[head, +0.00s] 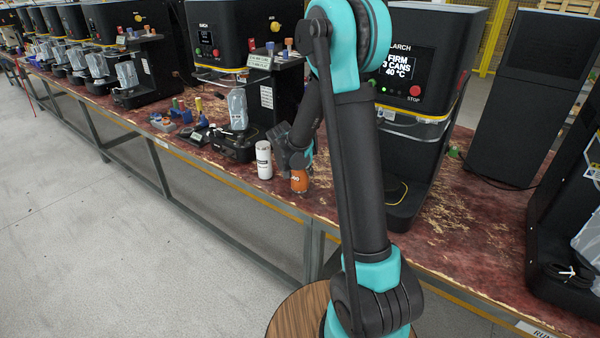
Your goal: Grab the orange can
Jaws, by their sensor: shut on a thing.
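The orange can (299,181) stands upright near the front edge of the long red bench (455,228). My gripper (297,162) comes down from above and behind the can and is shut on it. The fingers are small and dark here, and my arm hides part of the area to the right. A white can (264,160) stands upright just left of the orange can, close to my gripper but apart from the orange can.
Black seamer machines (410,90) line the back of the bench. A dark cabinet (520,90) stands at the right. The grey floor (90,230) in front is clear.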

